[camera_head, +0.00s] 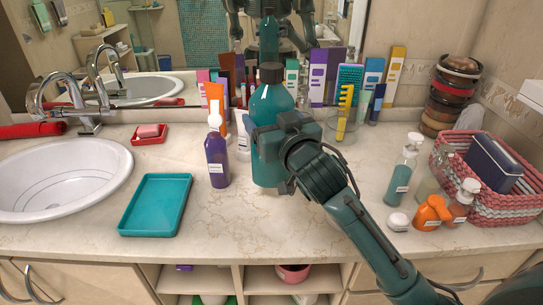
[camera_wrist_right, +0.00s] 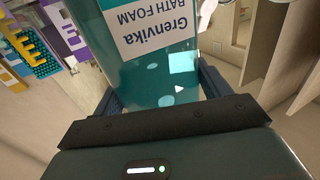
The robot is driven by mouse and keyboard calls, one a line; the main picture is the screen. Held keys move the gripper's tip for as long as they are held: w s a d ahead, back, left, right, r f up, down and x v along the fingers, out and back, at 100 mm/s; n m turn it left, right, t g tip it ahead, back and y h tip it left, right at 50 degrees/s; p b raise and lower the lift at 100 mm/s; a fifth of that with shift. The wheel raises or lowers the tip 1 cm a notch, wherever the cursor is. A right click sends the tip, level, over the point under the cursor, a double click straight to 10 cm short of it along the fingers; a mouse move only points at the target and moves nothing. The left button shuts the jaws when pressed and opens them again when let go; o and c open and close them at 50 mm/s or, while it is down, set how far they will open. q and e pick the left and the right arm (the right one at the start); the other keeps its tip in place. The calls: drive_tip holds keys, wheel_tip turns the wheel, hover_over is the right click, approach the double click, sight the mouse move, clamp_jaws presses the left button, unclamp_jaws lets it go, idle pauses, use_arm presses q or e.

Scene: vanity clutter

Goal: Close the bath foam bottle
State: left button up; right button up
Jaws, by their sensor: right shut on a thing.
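The bath foam bottle (camera_head: 270,105) is a large teal bottle standing upright on the counter at the middle of the head view. A dark cap (camera_head: 271,72) sits at its top; I cannot tell whether it is fastened. My right gripper (camera_head: 272,155) is shut on the bottle's body from the front right and hides part of its lower side. In the right wrist view the bottle (camera_wrist_right: 155,60), with its label upside down, lies between the fingers (camera_wrist_right: 160,95). My left gripper is out of view.
A purple pump bottle (camera_head: 216,160) stands close left of the bottle, with a teal tray (camera_head: 155,204) farther left. Tubes and boxes line the mirror behind. Small bottles and a pink basket (camera_head: 483,192) are at right. The front counter between is mostly clear.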

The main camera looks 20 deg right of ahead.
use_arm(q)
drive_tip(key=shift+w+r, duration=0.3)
use_arm(e)
drive_tip(key=shift+f, duration=0.75)
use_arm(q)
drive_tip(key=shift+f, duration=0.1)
use_arm(e)
drive_tip(key=shift+f, duration=1.85)
drive_tip(key=shift+f, duration=0.2)
drive_tip(key=o, duration=1.9)
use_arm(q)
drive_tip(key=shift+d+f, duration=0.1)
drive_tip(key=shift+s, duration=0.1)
